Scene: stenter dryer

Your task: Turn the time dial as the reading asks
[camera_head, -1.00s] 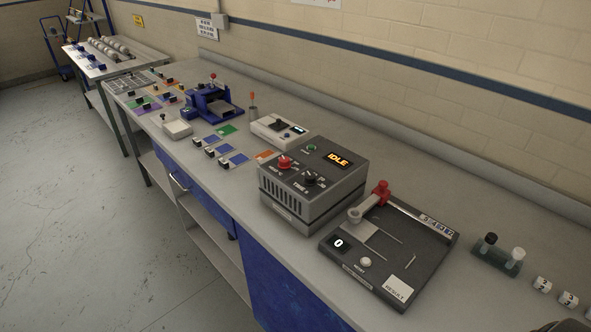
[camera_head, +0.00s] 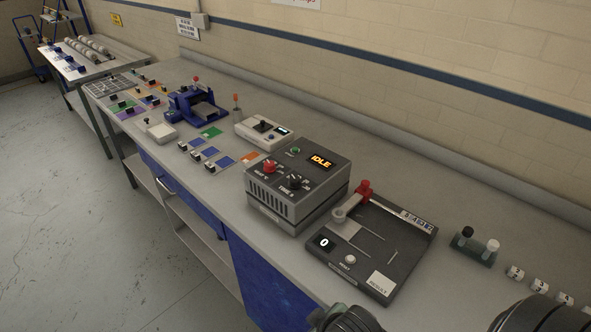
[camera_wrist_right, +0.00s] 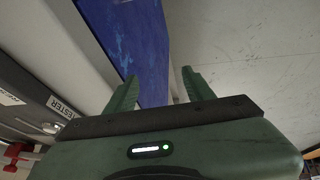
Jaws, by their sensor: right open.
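The grey stenter dryer box (camera_head: 297,184) stands on the bench in the head view, its display (camera_head: 321,161) reading "IDLE". The dial's setting is too small to read. In the right wrist view my right gripper (camera_wrist_right: 158,85) is open and empty, its two green fingers apart, with the bench front and floor beyond. Dark parts of my arm show at the bottom right of the head view. My left gripper is not in view.
A dark tester (camera_head: 372,250) with a red-ended lever, a "0" counter and a result card sits right of the dryer. Farther right are a bottle rack (camera_head: 477,247) and numbered white pieces (camera_head: 540,285). A white device (camera_head: 263,132) and blue press (camera_head: 195,105) stand left.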

